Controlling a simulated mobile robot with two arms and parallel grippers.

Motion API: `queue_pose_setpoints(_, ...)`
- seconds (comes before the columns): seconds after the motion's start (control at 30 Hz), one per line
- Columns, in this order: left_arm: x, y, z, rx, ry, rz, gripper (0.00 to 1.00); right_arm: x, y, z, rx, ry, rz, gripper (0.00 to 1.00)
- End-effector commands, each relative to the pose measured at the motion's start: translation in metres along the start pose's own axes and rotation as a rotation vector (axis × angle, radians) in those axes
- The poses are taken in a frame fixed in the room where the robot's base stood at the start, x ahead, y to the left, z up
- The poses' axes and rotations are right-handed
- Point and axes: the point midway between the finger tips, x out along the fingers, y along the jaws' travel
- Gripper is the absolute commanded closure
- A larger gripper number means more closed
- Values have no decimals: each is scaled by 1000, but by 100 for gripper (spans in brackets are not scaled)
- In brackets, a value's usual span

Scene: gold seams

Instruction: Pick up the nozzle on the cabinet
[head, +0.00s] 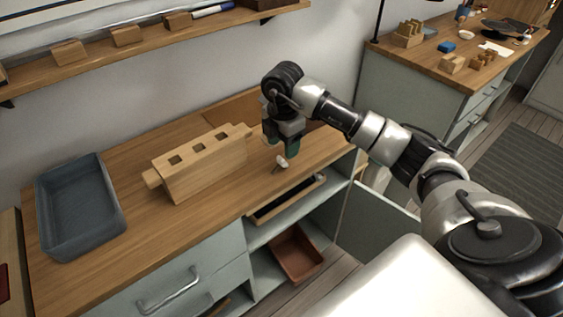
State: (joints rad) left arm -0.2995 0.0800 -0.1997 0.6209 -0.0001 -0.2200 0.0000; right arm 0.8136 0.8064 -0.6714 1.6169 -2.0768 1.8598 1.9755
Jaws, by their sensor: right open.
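The nozzle (281,161) is a small whitish piece on the wooden top of the cabinet (140,242), near its front edge. My right gripper (284,148) hangs over the cabinet top, pointing down, with its greenish fingertips just above and around the nozzle's upper end. It is open. The frame is too small to tell whether a finger touches the nozzle. My left gripper is not in view.
A wooden block with square holes (198,163) stands left of my right gripper. A blue-grey tray (117,207) sits at the left end. A shelf (150,41) runs above. Below are a dark tray (287,199) and a reddish-brown bin (296,257).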

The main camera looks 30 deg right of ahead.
Motion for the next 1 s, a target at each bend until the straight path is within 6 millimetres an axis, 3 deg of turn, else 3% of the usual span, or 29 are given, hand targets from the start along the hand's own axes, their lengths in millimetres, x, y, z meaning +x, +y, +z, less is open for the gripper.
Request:
queue_pose_setpoints(0.27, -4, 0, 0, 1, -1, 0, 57, 25, 1, 1, -1, 3, -2, 45)
queue_pose_setpoints(0.5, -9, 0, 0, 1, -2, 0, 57, 59, 4, 3, -3, 4, -1, 45)
queue_pose_setpoints(0.8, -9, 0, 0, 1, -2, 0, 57, 66, 4, 3, -4, 3, 2, 45)
queue_pose_setpoints(0.83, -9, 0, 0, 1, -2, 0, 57, 66, 4, 3, -4, 3, 2, 46)
queue_pose_setpoints(1.0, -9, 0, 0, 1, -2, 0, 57, 66, 4, 3, -4, 3, 2, 72)
